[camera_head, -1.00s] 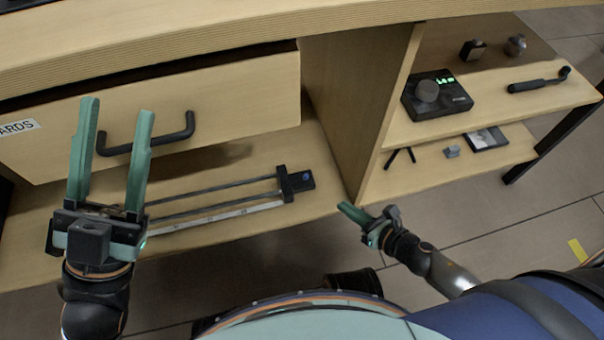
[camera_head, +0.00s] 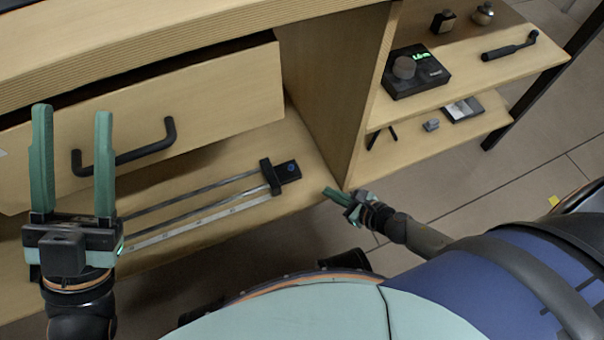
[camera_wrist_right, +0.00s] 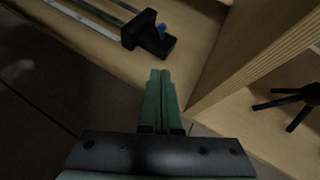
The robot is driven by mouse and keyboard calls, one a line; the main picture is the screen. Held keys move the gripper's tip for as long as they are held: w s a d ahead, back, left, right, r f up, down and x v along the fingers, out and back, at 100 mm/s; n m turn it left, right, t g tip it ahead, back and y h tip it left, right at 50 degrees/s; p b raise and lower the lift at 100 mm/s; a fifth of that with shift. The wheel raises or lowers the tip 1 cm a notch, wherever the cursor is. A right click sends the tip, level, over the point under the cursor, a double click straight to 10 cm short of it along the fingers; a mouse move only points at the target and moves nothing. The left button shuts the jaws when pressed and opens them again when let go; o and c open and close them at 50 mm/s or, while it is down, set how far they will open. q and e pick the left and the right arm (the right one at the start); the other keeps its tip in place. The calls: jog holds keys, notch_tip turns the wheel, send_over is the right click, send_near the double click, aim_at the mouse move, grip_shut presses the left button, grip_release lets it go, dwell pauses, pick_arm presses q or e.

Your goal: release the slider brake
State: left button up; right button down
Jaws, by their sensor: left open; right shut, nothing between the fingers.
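The slider (camera_head: 200,195) lies on the low shelf under the drawer, with two thin rails and a pale ruled strip along it. Its black end block (camera_head: 283,172) is at the right end and carries a small blue knob, clear in the right wrist view (camera_wrist_right: 162,29). I cannot tell which part is the brake. My right gripper (camera_head: 328,192) is shut and empty, just in front of the shelf edge, apart from the end block. In the right wrist view its fingers (camera_wrist_right: 161,74) point toward the block. My left gripper (camera_head: 72,112) is open and empty in front of the drawer.
The drawer (camera_head: 150,115) with a black handle (camera_head: 125,155) is slightly open above the slider. A wooden upright panel (camera_head: 345,90) stands right of the end block. Right shelves hold a black device with a dial (camera_head: 415,75), a small tripod (camera_wrist_right: 285,100) and other small items.

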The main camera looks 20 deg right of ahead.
aim_at(290, 168)
jog(key=b+x, duration=0.2)
jog(key=x, duration=0.6)
jog(key=shift+w+f+b, duration=0.2)
jog(key=shift+b, duration=0.15)
jog(key=shift+w+a+r+p, duration=0.2)
jog(key=shift+w+a+r, duration=0.1)
jog(key=shift+w, duration=0.15)
jog(key=shift+w+a+r+p, duration=0.2)
jog(key=shift+w+a+r, duration=0.1)
jog(key=shift+w, duration=0.15)
jog(key=shift+w+a+r, duration=0.15)
jog(key=shift+w+a, duration=0.15)
jog(key=shift+w, duration=0.3)
